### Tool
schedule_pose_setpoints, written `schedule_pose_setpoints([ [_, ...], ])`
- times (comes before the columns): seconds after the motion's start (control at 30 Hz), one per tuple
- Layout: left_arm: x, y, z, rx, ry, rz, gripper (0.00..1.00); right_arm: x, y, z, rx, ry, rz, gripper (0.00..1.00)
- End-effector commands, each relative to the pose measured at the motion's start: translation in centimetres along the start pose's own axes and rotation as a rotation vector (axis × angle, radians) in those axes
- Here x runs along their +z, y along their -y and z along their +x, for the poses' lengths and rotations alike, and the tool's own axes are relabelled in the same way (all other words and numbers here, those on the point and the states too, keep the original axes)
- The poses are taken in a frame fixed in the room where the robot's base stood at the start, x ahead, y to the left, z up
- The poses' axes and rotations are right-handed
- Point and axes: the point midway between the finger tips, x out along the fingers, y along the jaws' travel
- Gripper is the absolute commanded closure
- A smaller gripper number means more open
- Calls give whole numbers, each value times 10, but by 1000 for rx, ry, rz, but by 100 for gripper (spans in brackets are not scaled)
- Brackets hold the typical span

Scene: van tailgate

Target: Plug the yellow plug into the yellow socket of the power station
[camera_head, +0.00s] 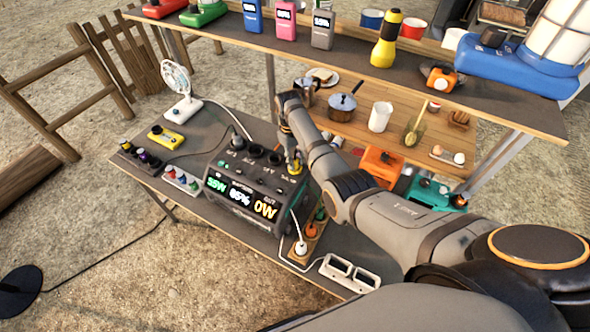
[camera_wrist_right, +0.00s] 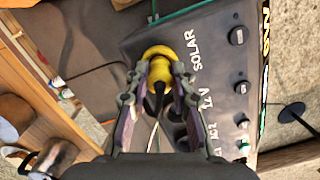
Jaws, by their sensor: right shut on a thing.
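The power station (camera_head: 245,205) is a dark box with a lit display, standing on the grey table. Its top has several sockets, and the yellow socket (camera_wrist_right: 157,51) shows as a yellow ring near the SOLAR label in the right wrist view. My right gripper (camera_head: 292,152) is over the right back corner of the top. It is shut on the yellow plug (camera_wrist_right: 160,72), which has a dark cable. The plug's front is right at the yellow ring, and I cannot tell how deep it sits. In the head view yellow (camera_head: 296,165) shows below the fingers. My left gripper is not in view.
A wooden counter with a pot (camera_head: 343,108) lies beyond.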

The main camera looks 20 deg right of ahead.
Motion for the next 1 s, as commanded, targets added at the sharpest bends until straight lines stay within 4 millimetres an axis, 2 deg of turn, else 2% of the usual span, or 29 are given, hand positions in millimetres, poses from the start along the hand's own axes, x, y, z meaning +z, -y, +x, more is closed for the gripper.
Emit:
schedule_pose_setpoints([
  [0.07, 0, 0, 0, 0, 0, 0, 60, 0, 0, 0, 0, 0, 0, 100],
  [0.1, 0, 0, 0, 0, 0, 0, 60, 0, 0, 0, 0, 0, 0, 71],
  [0.27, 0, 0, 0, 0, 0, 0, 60, 0, 0, 0, 0, 0, 0, 50],
  [0.53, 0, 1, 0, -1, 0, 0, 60, 0, 0, -1, 0, 0, 0, 50],
  [0.63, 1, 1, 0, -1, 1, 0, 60, 0, 0, -7, 0, -1, 0, 50],
  [0.77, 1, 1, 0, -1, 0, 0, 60, -1, 0, -32, 2, -4, 0, 50],
  [1.0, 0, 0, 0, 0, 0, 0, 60, -1, 0, -90, 1, -3, 0, 50],
])
